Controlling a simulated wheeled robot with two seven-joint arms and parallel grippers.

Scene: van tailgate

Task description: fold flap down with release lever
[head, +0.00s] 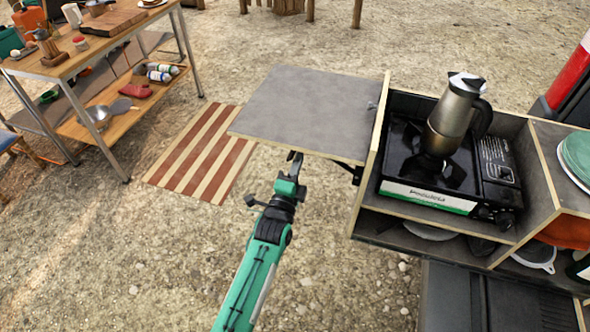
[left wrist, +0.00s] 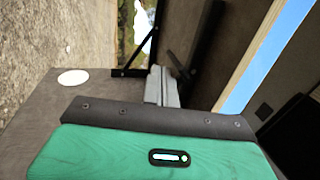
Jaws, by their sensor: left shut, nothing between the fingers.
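The grey flap (head: 305,108) stands out level from the left side of the kitchen box. A black support bracket (head: 350,171) shows under its near edge, beside the box; I cannot single out the release lever on it. My left gripper (head: 294,157) is shut and empty at the flap's near edge; whether it touches is unclear. In the left wrist view, the gripper's grey fingers (left wrist: 163,88) are together, close to black bracket bars (left wrist: 146,42). The flap's underside is mostly hidden in the head view. My right gripper is out of view.
The kitchen box (head: 375,140) holds a camping stove (head: 430,190) with a metal coffee pot (head: 456,112) on it. Green plates (head: 576,155) lie at the right. A striped mat (head: 203,150) and a wooden table (head: 95,50) are at the left. The ground around my left arm is clear.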

